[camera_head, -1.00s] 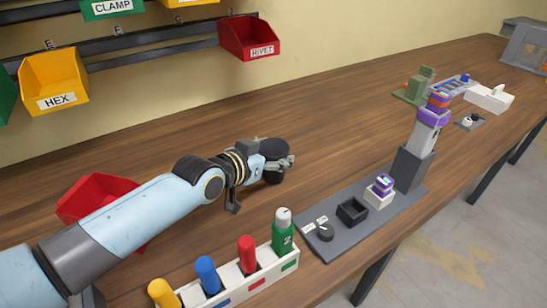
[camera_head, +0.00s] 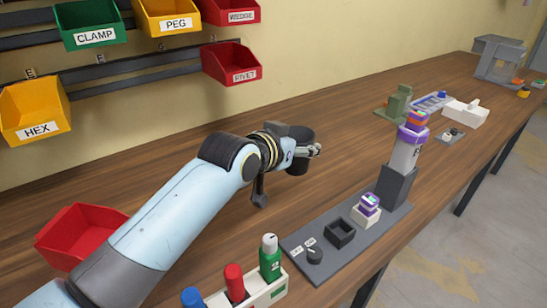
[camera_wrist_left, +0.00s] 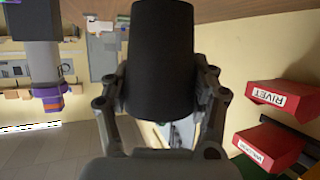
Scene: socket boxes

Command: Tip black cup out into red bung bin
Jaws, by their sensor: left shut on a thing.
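My left gripper (camera_head: 312,151) is shut on the black cup (camera_head: 300,138), above the wooden bench. The fingers and wrist hide part of the cup. In the left wrist view the cup (camera_wrist_left: 160,60) sits between the two fingers (camera_wrist_left: 162,90); its opening and contents are not visible. A red bin (camera_head: 85,237) stands on the bench at the left, beside my left arm, which covers part of it. It shows no readable label. The gripper is well to the right of this bin. My right gripper is not in view.
Wall bins hang at the back, including red RIVET (camera_head: 232,64) and WEDGE (camera_head: 229,11). A white rack (camera_head: 259,291) with coloured bottles stands in front, near a grey base (camera_head: 345,243) with a tall bottle stack. The bench behind the gripper is clear.

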